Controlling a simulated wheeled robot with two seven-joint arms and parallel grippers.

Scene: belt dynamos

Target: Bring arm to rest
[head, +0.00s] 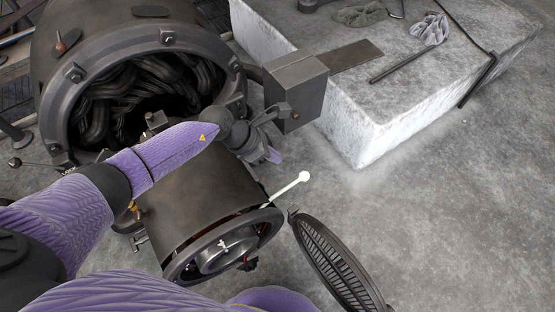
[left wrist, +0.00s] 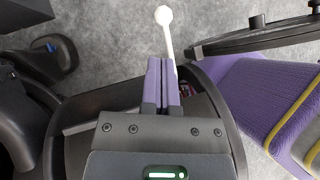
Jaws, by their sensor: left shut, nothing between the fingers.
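My left gripper (head: 273,156) is over the small dark drum machine (head: 200,205), with purple fingertips showing past the wrist. In the left wrist view its two purple fingers (left wrist: 162,82) are shut together with nothing between them. A white lever with a ball knob (head: 304,177) sticks out from the drum's rim. In the left wrist view the lever (left wrist: 165,25) runs up beside and past the fingertips; I cannot tell whether they touch it. My right gripper is out of view; purple parts of my body show along the bottom.
A round grilled cover (head: 335,265) stands swung open right of the drum. A large housing (head: 60,110) full of thick dark coils is behind. A grey box (head: 296,92) stands near the pale stone block (head: 365,130), which bears a rod and cloths. The floor at right is clear.

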